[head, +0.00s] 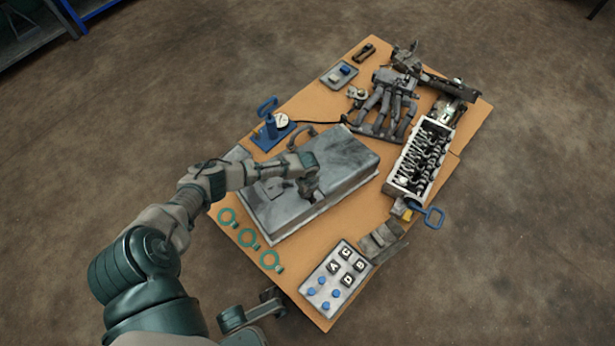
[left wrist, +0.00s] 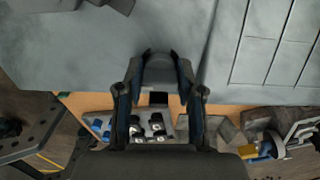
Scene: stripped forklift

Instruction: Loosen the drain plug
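A large grey metal pan (head: 345,160) lies on the orange-brown table, and its flat grey surface fills the upper part of the left wrist view (left wrist: 90,70). My left gripper (head: 312,190) reaches over the pan from the left, close above its top. In the left wrist view my left gripper (left wrist: 160,54) has its two fingers apart, with only grey surface visible between the tips. I cannot make out the drain plug; the gripper and arm cover part of the pan.
A panel with lettered blocks and blue knobs (head: 333,280) lies at the table's near edge. Green rings (head: 248,237) lie along the left edge. A blue hand press (head: 268,122), a manifold (head: 388,108) and a cylinder head (head: 421,158) stand farther back.

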